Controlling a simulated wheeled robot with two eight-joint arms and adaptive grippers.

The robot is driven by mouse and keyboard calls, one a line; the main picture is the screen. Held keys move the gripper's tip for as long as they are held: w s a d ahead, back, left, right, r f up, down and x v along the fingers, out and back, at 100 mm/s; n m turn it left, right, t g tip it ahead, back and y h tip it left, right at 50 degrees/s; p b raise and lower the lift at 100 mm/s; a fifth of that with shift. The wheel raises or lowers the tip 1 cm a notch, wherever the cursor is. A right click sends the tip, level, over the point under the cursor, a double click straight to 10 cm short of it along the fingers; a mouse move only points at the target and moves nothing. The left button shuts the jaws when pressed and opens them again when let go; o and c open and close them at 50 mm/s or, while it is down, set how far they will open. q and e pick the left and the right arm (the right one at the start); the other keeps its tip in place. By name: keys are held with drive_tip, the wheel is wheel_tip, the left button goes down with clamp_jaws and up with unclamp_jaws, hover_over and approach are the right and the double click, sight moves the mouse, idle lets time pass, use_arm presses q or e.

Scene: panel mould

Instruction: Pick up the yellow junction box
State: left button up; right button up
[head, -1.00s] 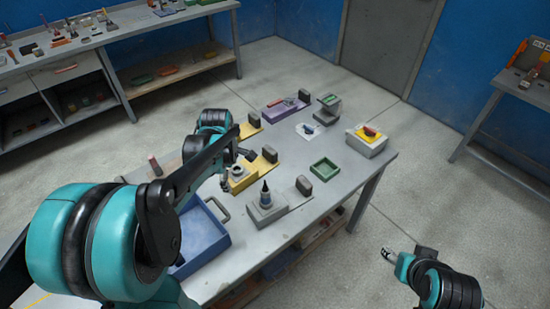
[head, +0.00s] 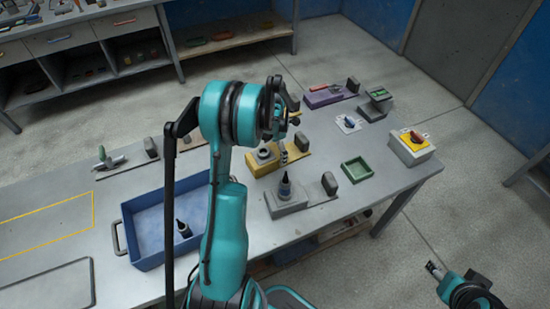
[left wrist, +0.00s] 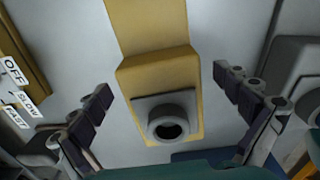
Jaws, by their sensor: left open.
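A yellow block (left wrist: 158,70) with a grey square collar and round dark opening (left wrist: 170,122) sits on a yellow strip, centred in the left wrist view. In the head view this yellow piece (head: 263,165) stands mid-table, partly hidden by my left arm. My left gripper (left wrist: 162,84) is open above it, with one finger on each side and nothing held. I cannot tell from looks alone which one is the junction box. My right gripper (head: 434,268) hangs off the table at lower right; its jaws are unclear.
A blue tray (head: 150,262) holding a dark bottle (head: 183,228) lies left of my arm. A grey block with a bottle (head: 286,190), a green tray (head: 357,171) and a purple fixture (head: 322,98) surround the yellow piece. The table's left front is mostly clear.

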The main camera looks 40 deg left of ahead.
use_arm(q)
wheel_tip(320, 180, down, 2)
drive_tip(key=shift+f, duration=0.15)
drive_tip(key=c, duration=1.5)
